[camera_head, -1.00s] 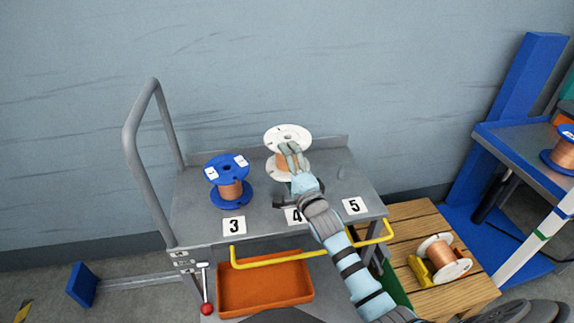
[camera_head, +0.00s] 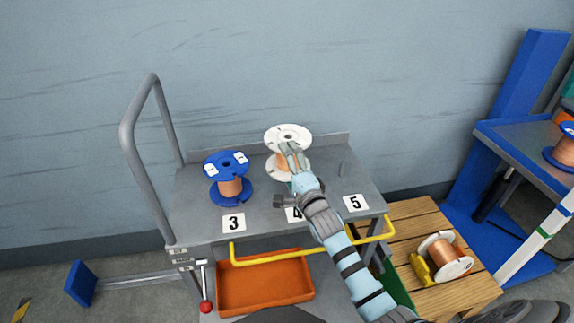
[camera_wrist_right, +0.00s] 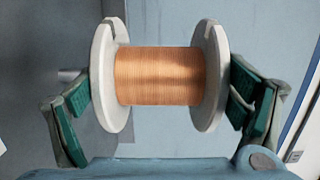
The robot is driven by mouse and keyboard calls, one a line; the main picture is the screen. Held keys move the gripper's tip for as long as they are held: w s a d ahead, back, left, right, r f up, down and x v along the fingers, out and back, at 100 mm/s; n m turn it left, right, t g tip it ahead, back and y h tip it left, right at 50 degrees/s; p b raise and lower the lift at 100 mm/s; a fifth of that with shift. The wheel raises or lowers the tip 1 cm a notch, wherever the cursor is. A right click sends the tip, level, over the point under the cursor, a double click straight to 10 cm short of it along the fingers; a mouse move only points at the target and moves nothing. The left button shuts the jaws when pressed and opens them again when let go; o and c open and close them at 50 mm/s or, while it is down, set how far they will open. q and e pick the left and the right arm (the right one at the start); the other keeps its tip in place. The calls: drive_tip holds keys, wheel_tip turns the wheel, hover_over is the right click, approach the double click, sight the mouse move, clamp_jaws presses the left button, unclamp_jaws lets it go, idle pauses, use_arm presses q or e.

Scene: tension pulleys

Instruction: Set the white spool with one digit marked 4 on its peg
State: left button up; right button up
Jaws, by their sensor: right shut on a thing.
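The white spool (camera_head: 288,134) with copper wire is upright at the back of the cart top, behind the partly covered label 4 (camera_head: 292,214). My right gripper (camera_head: 293,152) is shut on it; in the right wrist view the fingers (camera_wrist_right: 160,105) press against the outer faces of its two white flanges (camera_wrist_right: 104,78). My left gripper is out of view.
A blue spool (camera_head: 229,186) stands behind label 3 (camera_head: 234,223), left of the white one. Another white spool (camera_head: 458,267) lies on the wooden pallet (camera_head: 410,220). A grey handle (camera_head: 128,150) rises at the cart's left.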

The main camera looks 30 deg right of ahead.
sight(286, 170)
drive_tip(key=shift+f+b, duration=0.85)
drive_tip(key=shift+b, duration=0.05)
drive_tip(key=shift+s+d+f+b, duration=0.15)
drive_tip(key=shift+d+f+b, duration=0.3)
drive_tip(key=shift+f+b, duration=0.3)
drive_tip(key=shift+f, duration=0.1)
drive_tip(key=shift+a+p, duration=0.25)
drive_tip(key=shift+p, duration=0.1)
drive_tip(key=shift+f, duration=0.1)
